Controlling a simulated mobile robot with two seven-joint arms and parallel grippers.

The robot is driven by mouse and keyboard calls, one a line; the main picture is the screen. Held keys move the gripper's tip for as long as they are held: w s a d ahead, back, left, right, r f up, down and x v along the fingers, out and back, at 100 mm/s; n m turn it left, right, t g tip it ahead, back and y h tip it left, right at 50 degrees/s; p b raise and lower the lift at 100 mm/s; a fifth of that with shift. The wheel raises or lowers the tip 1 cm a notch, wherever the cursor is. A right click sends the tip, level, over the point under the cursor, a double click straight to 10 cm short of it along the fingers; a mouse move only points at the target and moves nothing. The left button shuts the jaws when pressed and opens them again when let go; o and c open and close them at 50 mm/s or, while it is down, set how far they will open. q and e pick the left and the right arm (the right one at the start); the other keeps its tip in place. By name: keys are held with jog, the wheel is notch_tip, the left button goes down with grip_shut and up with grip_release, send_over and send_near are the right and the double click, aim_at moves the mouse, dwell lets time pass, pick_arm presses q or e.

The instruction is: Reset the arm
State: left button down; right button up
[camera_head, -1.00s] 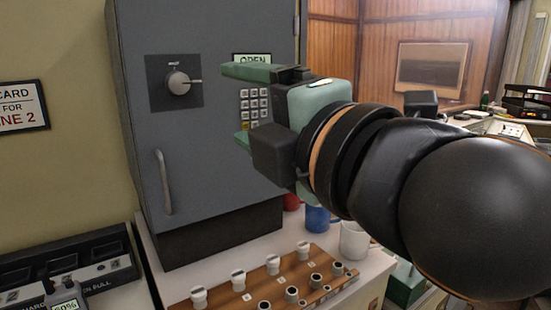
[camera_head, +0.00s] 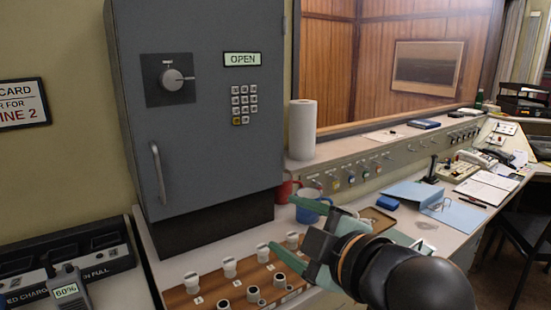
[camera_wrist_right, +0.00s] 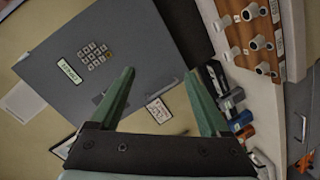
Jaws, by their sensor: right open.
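My right arm enters from the lower right in the head view. Its green-fingered right gripper (camera_head: 283,222) is open and empty, low over the pegged wooden board (camera_head: 205,300), in front of the mugs. In the right wrist view the two fingers (camera_wrist_right: 160,74) stand wide apart with nothing between them. The grey safe (camera_head: 205,130) stands behind and to the left of the gripper, its door closed against the body, with a dial (camera_head: 171,79), a keypad (camera_head: 243,104) and a display (camera_head: 242,59) reading OPEN. My left gripper is not in view.
A blue mug (camera_head: 310,208) and a red mug (camera_head: 286,190) stand just behind the gripper. A paper roll (camera_head: 302,130) stands on the ledge. Radio chargers (camera_head: 75,262) are at lower left. The desk at right holds papers (camera_head: 455,213) and a telephone (camera_head: 478,158).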

jog(key=s+d+f+m+g+h, duration=0.2)
jog(key=d+f+m, duration=0.2)
jog(key=f, duration=0.7)
jog(key=s+d+f+m+g+h, duration=0.25)
jog(key=d+f+m, duration=0.25)
jog(key=f, duration=0.7)
jog(key=s+d+f+m+g+h, duration=0.1)
jog(key=s+d+f+m+g, duration=0.3)
jog(key=s+f, duration=0.45)
jog(key=s+d+f+m+g+h, duration=0.1)
jog(key=s+d+f+m+h, duration=0.1)
jog(key=s+d+f, duration=0.55)
jog(key=w+a+f+t+y+p, duration=0.2)
jog(key=a+f+t+p, duration=0.2)
jog(key=a+t+p, duration=0.1)
jog(key=shift+w+a+f+p, duration=0.25)
jog(key=shift+a+p, duration=0.3)
jog(key=shift+p, duration=0.2)
jog(key=shift+t, duration=0.35)
jog(key=shift+c, duration=0.4)
